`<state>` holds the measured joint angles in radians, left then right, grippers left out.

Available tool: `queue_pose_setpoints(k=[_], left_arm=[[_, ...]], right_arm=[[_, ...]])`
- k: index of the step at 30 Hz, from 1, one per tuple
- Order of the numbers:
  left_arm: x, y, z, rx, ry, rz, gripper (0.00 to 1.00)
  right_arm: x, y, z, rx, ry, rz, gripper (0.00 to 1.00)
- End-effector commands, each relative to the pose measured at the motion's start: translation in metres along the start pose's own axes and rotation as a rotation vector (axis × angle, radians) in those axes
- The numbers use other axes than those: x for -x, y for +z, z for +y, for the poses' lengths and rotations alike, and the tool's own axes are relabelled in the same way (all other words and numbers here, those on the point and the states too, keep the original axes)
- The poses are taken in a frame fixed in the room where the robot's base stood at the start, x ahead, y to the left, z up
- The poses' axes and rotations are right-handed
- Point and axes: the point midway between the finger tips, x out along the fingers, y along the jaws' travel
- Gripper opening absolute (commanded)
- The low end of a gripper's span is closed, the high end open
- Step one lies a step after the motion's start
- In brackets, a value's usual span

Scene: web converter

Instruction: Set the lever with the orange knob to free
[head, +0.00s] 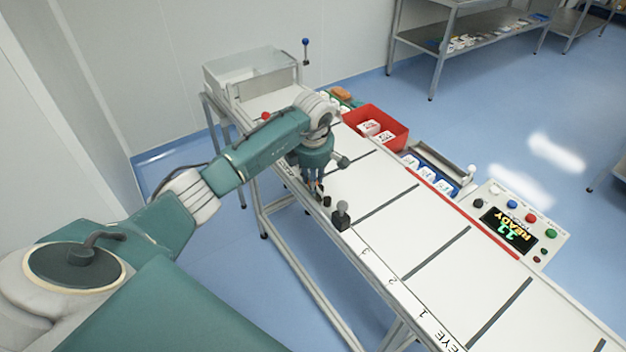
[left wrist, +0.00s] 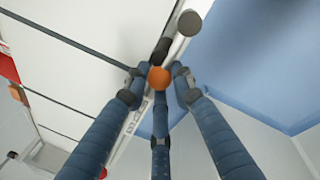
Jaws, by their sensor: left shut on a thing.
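The orange knob (left wrist: 159,77) shows in the left wrist view, between the fingertips of my left gripper (left wrist: 160,85). The gripper's blue fingers close around it from three sides, so it is shut on the knob. In the head view my left gripper (head: 316,188) points down at the near edge of the white conveyor table (head: 390,215). The knob cannot be made out there, behind the fingers. A dark part (left wrist: 160,50) lies just beyond the knob in the left wrist view. The lever's shaft and its free marking cannot be read. My right gripper is out of view.
A grey-topped post (head: 342,208) stands on the near rail close to my left gripper; its round top (left wrist: 190,22) also shows in the wrist view. A red bin (head: 402,127), a blue bin (head: 456,183) and a control panel reading READY (head: 515,220) line the far side.

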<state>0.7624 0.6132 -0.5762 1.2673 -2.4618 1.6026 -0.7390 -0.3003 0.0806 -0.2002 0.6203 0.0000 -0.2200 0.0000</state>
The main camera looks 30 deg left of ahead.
Motion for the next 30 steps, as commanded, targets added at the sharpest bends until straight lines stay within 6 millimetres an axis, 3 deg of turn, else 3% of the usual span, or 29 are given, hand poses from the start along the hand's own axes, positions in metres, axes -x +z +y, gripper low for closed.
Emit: queue_pose_setpoints(k=[9,21,22,24,30], left_arm=[[-0.005,0.013,0.007,-0.207,0.002,-0.043,0.00],[-0.001,0.017,0.007,-0.258,-0.001,-0.055,0.00],[-0.001,0.017,0.007,-0.258,-0.001,-0.055,0.28],[-0.001,0.017,0.007,-0.258,-0.001,-0.054,0.42],[-0.002,0.016,0.007,-0.257,-0.001,-0.053,0.44]], right_arm=[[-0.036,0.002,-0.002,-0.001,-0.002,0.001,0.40],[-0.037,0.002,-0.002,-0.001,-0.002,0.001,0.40],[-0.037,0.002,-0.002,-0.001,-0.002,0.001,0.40],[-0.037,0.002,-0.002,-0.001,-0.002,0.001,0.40],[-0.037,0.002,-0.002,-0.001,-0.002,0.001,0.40]])
